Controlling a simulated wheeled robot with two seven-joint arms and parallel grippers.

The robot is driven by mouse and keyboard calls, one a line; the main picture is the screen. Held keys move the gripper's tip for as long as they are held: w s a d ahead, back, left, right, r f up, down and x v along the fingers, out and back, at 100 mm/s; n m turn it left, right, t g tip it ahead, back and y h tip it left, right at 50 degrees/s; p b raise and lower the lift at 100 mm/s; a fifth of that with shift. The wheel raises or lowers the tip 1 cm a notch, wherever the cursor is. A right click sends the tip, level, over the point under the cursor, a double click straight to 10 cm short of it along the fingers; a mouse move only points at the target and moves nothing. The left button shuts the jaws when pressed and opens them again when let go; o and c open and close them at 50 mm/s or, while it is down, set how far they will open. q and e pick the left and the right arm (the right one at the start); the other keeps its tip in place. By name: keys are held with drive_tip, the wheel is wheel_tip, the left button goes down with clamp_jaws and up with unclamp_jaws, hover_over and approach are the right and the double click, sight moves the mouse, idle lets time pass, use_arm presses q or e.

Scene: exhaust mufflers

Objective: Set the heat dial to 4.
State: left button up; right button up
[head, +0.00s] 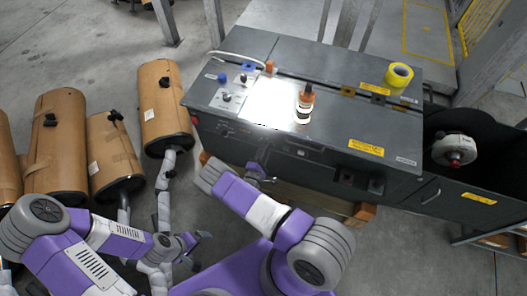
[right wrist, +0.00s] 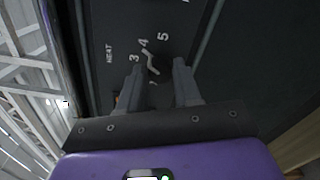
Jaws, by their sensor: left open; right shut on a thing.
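The heat dial (right wrist: 160,64) is a small dark knob on the cabinet's dark front panel, under a "HEAT" label. Printed numbers 3, 4 and 5 show around it, and the upper end of a white mark at the knob lies close to the 4. My right gripper (right wrist: 157,80) is shut on the dial, one finger on each side, and the fingers hide part of the scale. In the head view my right gripper (head: 264,173) is at the cabinet's front face. My left gripper (head: 192,243) is open, low over the floor and away from the cabinet.
Brown wrapped mufflers (head: 163,100) stand at the left. A dark recess with a white round part (head: 453,149) is at the right.

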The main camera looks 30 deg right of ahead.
drive_tip(key=shift+m+p, duration=0.3)
drive_tip(key=shift+m, duration=0.9)
drive_tip(key=shift+f, duration=0.1)
drive_tip(key=o, duration=1)
drive_tip(key=shift+o, duration=0.2)
drive_tip(key=p+v, duration=0.1)
drive_tip(key=v, duration=0.6)
drive_tip(key=shift+s+a+p, duration=0.2)
drive_tip(key=shift+a+p, duration=0.05)
drive_tip(key=shift+p, duration=0.15)
